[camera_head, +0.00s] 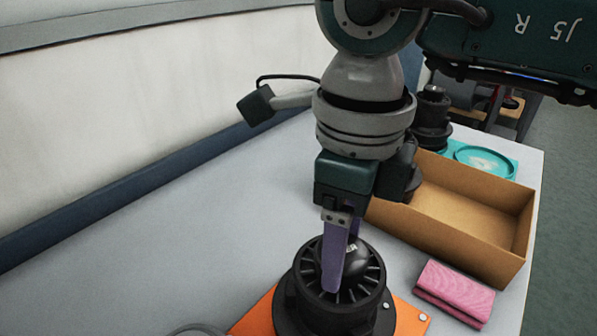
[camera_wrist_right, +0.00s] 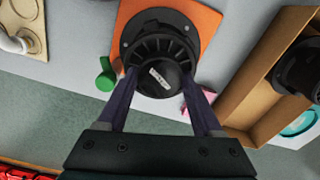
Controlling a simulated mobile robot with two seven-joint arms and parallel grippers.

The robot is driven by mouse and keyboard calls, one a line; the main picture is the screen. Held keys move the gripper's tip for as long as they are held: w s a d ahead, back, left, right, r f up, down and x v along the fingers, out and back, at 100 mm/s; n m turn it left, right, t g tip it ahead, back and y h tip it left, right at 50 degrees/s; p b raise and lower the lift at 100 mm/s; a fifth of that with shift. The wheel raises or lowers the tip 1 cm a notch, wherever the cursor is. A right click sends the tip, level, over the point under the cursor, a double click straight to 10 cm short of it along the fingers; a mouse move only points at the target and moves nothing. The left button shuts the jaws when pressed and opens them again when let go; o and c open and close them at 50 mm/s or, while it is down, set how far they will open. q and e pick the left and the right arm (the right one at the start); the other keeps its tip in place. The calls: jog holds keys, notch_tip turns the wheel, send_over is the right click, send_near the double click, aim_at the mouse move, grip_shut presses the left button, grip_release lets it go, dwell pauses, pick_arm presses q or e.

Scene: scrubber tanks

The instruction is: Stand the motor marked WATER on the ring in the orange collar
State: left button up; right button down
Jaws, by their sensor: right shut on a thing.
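The black finned motor (camera_head: 365,284) is upright at the bottom of the head view, with a white label on its dome. Only the letters "ER" are readable there, and the label also shows on the motor in the right wrist view (camera_wrist_right: 148,45). My right gripper (camera_head: 338,275) is shut on the motor's dome from above. The motor is over the orange collar (camera_head: 255,318), which also shows in the right wrist view (camera_wrist_right: 205,22). The motor hides the ring, so I cannot tell whether it is fully seated. My left gripper is out of view.
A cardboard box (camera_head: 500,258) stands to the right, with another black motor (camera_wrist_right: 303,72) in it. Beyond it are a teal collar (camera_head: 513,165) and a black motor (camera_head: 432,112). The left tabletop is clear.

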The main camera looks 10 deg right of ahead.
jog(key=shift+w+f+b, duration=0.1)
jog(key=shift+f+b, duration=0.1)
jog(key=shift+b, duration=0.25)
dwell(1.0)
jog(key=shift+c, duration=1.6)
grip_release()
jog(key=o, duration=0.3)
jog(key=shift+f, duration=0.15)
